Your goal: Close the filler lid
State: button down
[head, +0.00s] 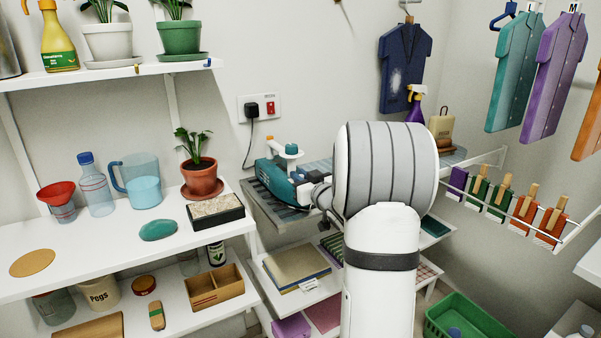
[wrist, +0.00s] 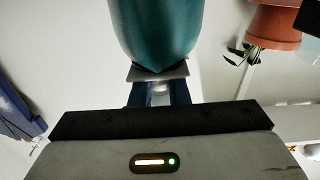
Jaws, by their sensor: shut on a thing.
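A teal iron (head: 276,184) with a white and orange upper part lies on the grey-blue ironing board at the back wall. My gripper (head: 308,188) is at the iron's right end, partly hidden by my own wrist. In the wrist view the teal body (wrist: 157,30) fills the top middle and narrows to a blunt tip at the jaws. My gripper (wrist: 158,78) is shut on the iron at this tip. I cannot make out the filler lid or whether it is open; the contact is small and partly hidden.
The ironing board (head: 262,213) runs behind my arm. A plug and socket (head: 258,108) are on the wall, with a cable hanging down.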

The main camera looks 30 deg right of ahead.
jog(key=shift+a+f+m, duration=0.1)
jog(key=shift+f+m, duration=0.2)
jog(key=shift+m, duration=0.1)
jog(key=c, duration=1.5)
grip_release()
jog(key=shift+r, duration=0.1)
jog(key=shift+o, duration=0.2)
jog(key=s, duration=0.7)
jog(key=shift+s+d, duration=0.2)
jog(key=shift+s, duration=0.2)
jog(key=shift+r, duration=0.1)
